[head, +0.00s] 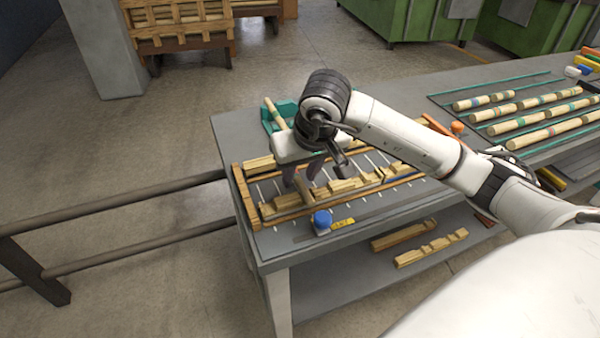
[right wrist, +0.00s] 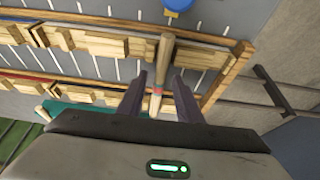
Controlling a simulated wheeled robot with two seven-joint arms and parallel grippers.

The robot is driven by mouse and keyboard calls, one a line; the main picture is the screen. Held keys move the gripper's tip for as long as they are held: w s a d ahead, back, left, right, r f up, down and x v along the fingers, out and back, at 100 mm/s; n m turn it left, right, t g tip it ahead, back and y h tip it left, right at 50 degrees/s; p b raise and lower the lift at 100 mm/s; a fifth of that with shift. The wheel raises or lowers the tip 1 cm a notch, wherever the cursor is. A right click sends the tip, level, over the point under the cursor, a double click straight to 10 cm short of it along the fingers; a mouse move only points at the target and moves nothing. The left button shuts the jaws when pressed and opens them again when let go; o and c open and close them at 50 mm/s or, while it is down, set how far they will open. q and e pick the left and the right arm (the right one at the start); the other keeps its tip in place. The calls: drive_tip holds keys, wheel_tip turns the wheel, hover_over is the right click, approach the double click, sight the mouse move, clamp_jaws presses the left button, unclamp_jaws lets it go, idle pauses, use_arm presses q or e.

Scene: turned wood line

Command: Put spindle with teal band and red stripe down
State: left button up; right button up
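In the right wrist view a slim wooden spindle (right wrist: 164,55) with a red stripe lies lengthwise between the fingers of my right gripper (right wrist: 159,75). The fingers stand apart with a gap on each side of it. In the head view my right gripper (head: 301,178) points down over the left part of the rack (head: 250,205). My left gripper is not in view.
Several wooden blocks (head: 345,186) line the rack. A blue-topped item (head: 321,220) stands at its front edge. A teal holder (head: 267,117) with a wooden piece (head: 273,110) is behind my gripper. Banded spindles (head: 545,115) lie on the right of the bench.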

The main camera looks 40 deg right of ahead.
drive_tip(key=shift+r, duration=0.1)
drive_tip(key=shift+r+p, duration=0.3)
drive_tip(key=shift+p, duration=0.05)
drive_tip(key=v, duration=1.1)
drive_tip(key=shift+s+r, duration=0.2)
drive_tip(key=shift+r, duration=0.15)
